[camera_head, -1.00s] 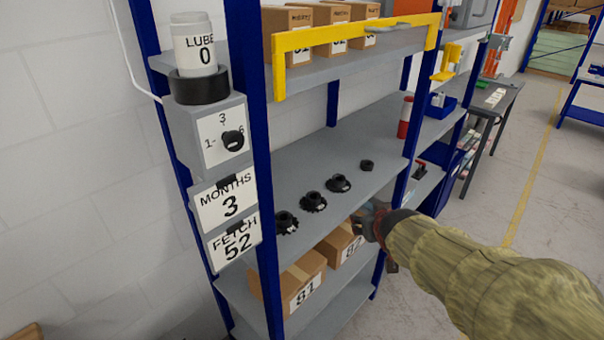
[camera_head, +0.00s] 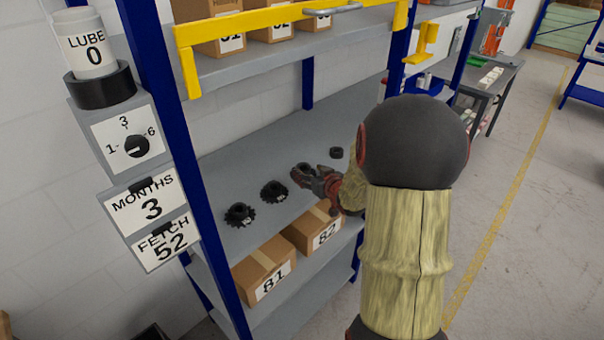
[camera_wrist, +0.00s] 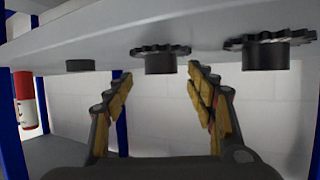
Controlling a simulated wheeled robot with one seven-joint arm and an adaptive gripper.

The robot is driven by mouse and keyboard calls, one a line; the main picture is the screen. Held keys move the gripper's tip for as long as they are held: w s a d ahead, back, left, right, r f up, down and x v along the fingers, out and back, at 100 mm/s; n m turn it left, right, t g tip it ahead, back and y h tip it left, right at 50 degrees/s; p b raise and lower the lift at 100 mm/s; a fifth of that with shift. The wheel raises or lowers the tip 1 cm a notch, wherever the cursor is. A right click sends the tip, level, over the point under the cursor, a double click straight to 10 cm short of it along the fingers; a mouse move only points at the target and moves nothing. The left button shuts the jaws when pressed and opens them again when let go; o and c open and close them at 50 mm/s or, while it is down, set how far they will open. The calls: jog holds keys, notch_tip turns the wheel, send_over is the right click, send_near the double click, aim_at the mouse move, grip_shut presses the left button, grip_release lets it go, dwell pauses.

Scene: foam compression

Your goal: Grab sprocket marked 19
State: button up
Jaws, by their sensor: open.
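A row of dark sprockets lies on the grey middle shelf. In the head view there is one at the left (camera_head: 240,215), a second (camera_head: 274,191), a third (camera_head: 303,170) at my gripper, and a small one (camera_head: 336,153) farther right. No number on them is readable. My gripper (camera_head: 314,179) reaches in over the shelf with its fingers apart. The wrist view is upside down. There the third sprocket (camera_wrist: 161,60) shows between the open fingertips (camera_wrist: 160,76), its teeth against the shelf. The second (camera_wrist: 265,50) is at right, the small one (camera_wrist: 80,65) at left. Contact cannot be told.
The grey shelf (camera_head: 225,170) stands between blue posts (camera_head: 180,150). Boxes 81 (camera_head: 262,270) and 82 (camera_head: 313,230) sit on the level below. A yellow bar (camera_head: 290,32) crosses the upper shelf front. Signs hang at left, one reading FETCH 52 (camera_head: 163,242).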

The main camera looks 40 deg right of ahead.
aim_at(302, 165)
jog(key=x, duration=0.3)
jog(key=shift+w, duration=0.4)
jog(key=shift+c, duration=0.9)
jog(key=shift+r, duration=0.1)
grip_shut()
